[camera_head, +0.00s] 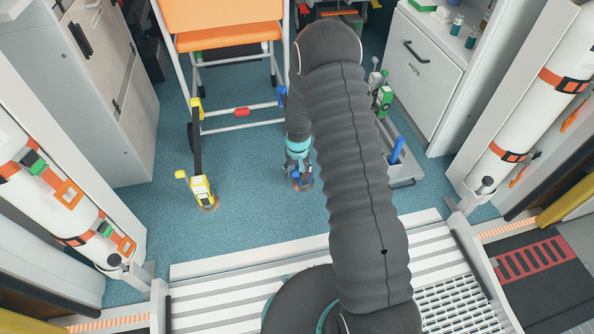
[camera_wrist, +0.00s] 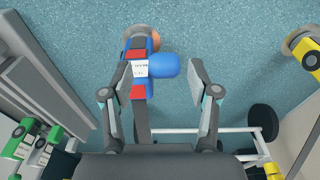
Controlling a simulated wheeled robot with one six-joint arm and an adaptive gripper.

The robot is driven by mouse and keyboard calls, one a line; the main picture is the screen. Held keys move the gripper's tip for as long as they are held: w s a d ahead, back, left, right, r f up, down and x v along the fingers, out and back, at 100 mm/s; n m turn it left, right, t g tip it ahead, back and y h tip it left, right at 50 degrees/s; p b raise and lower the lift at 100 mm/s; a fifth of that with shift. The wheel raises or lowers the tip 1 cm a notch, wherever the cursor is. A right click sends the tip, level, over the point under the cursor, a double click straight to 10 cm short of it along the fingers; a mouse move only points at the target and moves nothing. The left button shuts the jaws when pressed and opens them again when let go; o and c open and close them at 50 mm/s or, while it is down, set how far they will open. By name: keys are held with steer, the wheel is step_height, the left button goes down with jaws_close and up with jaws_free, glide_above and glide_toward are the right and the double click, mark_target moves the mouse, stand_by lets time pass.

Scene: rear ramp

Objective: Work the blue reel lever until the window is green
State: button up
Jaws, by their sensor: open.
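The blue reel (camera_wrist: 153,42) is in the upper middle of the wrist view, above a round orange-brown floor fitting. It bears a white label and red patches; I cannot make out a green window. Its rounded blue lever (camera_wrist: 163,65) sticks out to the right. My gripper (camera_wrist: 160,80) is open, with one finger left of the reel and the other right of the lever. Neither finger is clearly touching. In the head view my gripper (camera_head: 299,155) points down over the blue reel (camera_head: 304,183), which is mostly hidden behind it.
A yellow reel (camera_head: 202,189) with a dark strap stands to the left, by the orange chair (camera_head: 222,38). Green-marked reels (camera_head: 384,98) and a grey floor plate with a blue handle (camera_head: 397,151) are to the right. Open blue floor lies between the reels.

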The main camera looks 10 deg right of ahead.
step_height(320, 180, up, 10)
steer(key=s, duration=0.1)
steer(key=shift+s, duration=0.2)
steer(key=shift+g, duration=0.7)
steer(key=f+p, duration=0.2)
steer(key=f, duration=0.2)
steer(key=w+f+p, duration=0.1)
steer(key=f+p, duration=0.1)
steer(key=f, duration=0.2)
steer(key=f+p, duration=0.2)
steer(key=f, duration=0.2)
steer(key=shift+w+a+f, duration=0.15)
jaws_close()
